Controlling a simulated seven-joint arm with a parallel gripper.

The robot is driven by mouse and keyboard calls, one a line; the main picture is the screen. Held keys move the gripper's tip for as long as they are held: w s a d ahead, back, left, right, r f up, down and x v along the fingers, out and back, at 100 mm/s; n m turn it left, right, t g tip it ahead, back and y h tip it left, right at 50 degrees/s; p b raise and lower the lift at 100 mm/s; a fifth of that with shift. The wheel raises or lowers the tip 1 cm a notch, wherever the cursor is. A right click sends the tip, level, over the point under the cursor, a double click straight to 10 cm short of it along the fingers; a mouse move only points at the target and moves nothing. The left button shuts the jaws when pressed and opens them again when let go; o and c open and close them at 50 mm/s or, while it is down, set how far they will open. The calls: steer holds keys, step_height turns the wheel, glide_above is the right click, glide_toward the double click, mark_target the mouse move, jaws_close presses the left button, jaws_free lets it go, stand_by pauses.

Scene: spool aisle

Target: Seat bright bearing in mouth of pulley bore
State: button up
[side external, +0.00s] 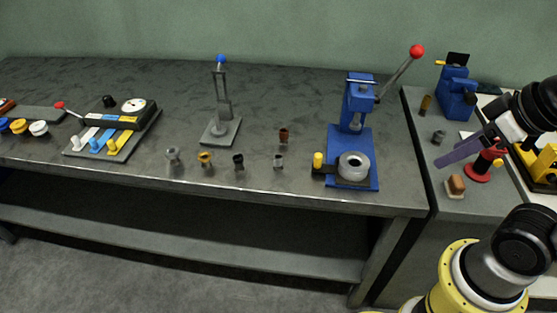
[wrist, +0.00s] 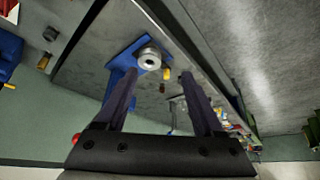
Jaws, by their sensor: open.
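The pulley (side external: 366,173) is a thick grey ring with a dark bore, lying on the blue base of the lever press; it also shows in the wrist view (wrist: 141,60). Several small bushings stand in front of the press and to its left. Two are light grey, one flared (side external: 172,154) and one slimmer (side external: 278,161); I cannot tell which is the bright bearing. The bore looks empty. My gripper (side external: 441,164) is raised over the right-hand bench, well right of the pulley. In the wrist view its fingers (wrist: 158,77) are apart with nothing held.
Brass (side external: 205,159), black (side external: 238,161) and brown (side external: 283,135) bushings stand near the light ones. The blue press (side external: 359,96) has a red-knobbed lever leaning right. A yellow-capped post (side external: 318,160) stands beside the pulley. A small blue-knobbed stand (side external: 222,110) is further left.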

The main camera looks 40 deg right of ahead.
steer(key=w+r+m, duration=0.8)
steer(key=r+m, duration=0.1)
steer(key=m+g, duration=0.6)
steer(key=m, duration=0.1)
glide_above(278, 156)
step_height(278, 156, down, 24)
steer(key=shift+s+d+f, duration=0.1)
steer(key=shift+d+f, duration=0.05)
steer(key=shift+f, duration=3.1)
jaws_close()
